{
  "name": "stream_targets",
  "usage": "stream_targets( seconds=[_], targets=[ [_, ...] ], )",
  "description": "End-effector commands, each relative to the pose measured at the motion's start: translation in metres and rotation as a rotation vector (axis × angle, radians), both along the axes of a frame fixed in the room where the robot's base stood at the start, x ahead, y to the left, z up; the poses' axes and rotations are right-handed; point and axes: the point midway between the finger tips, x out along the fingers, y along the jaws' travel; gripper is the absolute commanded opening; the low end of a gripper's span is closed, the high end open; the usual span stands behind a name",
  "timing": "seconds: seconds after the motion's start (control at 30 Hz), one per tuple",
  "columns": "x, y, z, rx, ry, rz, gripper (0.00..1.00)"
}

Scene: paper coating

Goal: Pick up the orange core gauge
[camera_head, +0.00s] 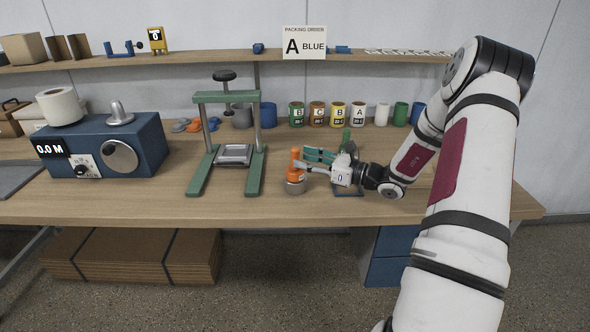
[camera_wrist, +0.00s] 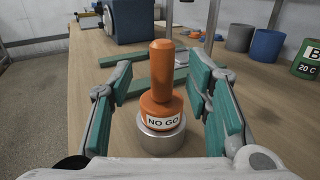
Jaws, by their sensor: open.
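The orange core gauge (camera_head: 295,172) stands upright on the workbench, right of the green press frame. It has an orange handle and body on a silver metal base. In the wrist view the gauge (camera_wrist: 163,85) shows a "NO GO" label on its lower body. My gripper (camera_head: 312,160) reaches in from the right, low over the bench. In the wrist view my gripper (camera_wrist: 161,85) is open, with one teal-padded finger on each side of the gauge. A gap shows between each pad and the gauge, so it does not look gripped.
The green press frame (camera_head: 199,143) stands left of the gauge, and the blue winder box (camera_head: 140,147) is farther left. Several labelled cans, including a green one (camera_head: 296,114), line the back. A blue stand (camera_head: 349,190) sits by my wrist. The bench's front edge is close.

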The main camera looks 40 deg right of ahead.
Motion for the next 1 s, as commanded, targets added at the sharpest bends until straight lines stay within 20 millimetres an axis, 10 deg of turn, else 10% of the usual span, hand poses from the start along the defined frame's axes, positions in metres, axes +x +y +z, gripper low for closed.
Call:
stream_targets(
  seconds=[0.5, 0.7, 1.0],
  targets=[
    [0.036, 0.017, -0.001, 0.0, 0.0, 0.0, 0.45],
    [0.036, 0.017, -0.001, 0.0, 0.0, 0.0, 0.0],
    [0.036, 0.017, 0.0, -0.001, 0.0, 0.0, 0.0]
  ],
)
